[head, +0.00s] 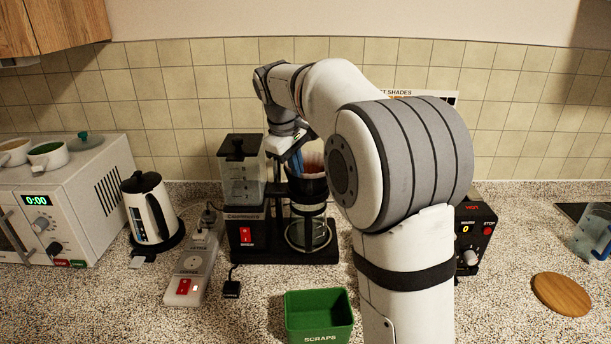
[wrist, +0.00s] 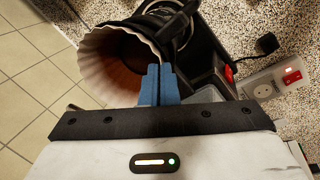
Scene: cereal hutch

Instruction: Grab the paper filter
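The paper filter (head: 313,162) is white and pleated, brownish inside. It sits in the black filter holder (head: 308,188) of the coffee maker, above the glass carafe (head: 308,230). In the wrist view the filter's open mouth (wrist: 112,58) faces the camera. My gripper (head: 297,161) reaches down at the filter's rim from the left in the head view. Its blue fingers (wrist: 158,84) are together at the rim, with the filter's edge between them. The pinched bit of paper is mostly hidden by the fingers.
The coffee maker's water tank (head: 241,180) stands close left of my gripper. A green scraps bin (head: 318,314) sits in front. A kettle (head: 151,212), a power strip (head: 194,268) and a white microwave (head: 70,205) are left. A wooden disc (head: 561,294) lies right.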

